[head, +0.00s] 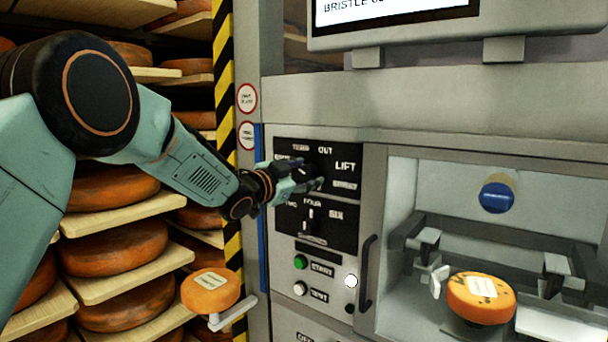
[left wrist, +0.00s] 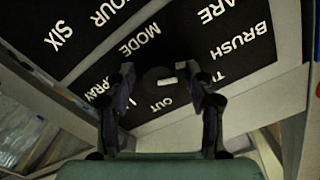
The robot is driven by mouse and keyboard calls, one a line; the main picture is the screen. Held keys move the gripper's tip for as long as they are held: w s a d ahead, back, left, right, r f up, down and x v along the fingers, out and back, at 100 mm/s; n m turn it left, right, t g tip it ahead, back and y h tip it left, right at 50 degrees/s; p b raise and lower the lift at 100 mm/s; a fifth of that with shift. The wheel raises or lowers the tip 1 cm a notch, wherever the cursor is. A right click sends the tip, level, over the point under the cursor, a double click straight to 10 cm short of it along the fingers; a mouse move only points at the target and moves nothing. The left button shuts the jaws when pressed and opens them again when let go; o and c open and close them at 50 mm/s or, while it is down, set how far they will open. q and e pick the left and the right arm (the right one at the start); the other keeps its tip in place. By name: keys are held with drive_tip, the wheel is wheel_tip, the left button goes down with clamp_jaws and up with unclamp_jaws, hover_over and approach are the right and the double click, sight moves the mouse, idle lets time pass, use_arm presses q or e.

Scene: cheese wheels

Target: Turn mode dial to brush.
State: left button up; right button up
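The black mode panel (head: 346,148) is on the machine's front, with white words around its dial. In the left wrist view the words MODE, BRUSH and OUT can be read. The dark round mode dial (left wrist: 155,77) shows there with a short white mark; I cannot tell which word it points at. My left gripper (head: 308,173) is at the dial and partly hides it in the head view. In the left wrist view my left gripper (left wrist: 161,71) is open, one finger on each side of the dial, with gaps visible. My right gripper is not in view.
Below are a second dial panel (head: 330,222), a green button (head: 300,262) and a white button (head: 351,281). A black handle (head: 368,273) stands right of them. An orange cheese wheel (head: 484,296) sits in the bay. Cheese shelves (head: 125,206) fill the left side.

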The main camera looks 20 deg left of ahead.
use_arm(q)
drive_tip(key=shift+s+a+r, duration=0.15)
drive_tip(key=shift+s, duration=0.25)
drive_tip(key=v, duration=1.1)
drive_tip(key=shift+s, duration=0.25)
drive_tip(key=x, duration=1.2)
drive_tip(key=shift+w, duration=0.1)
drive_tip(key=shift+a, duration=0.1)
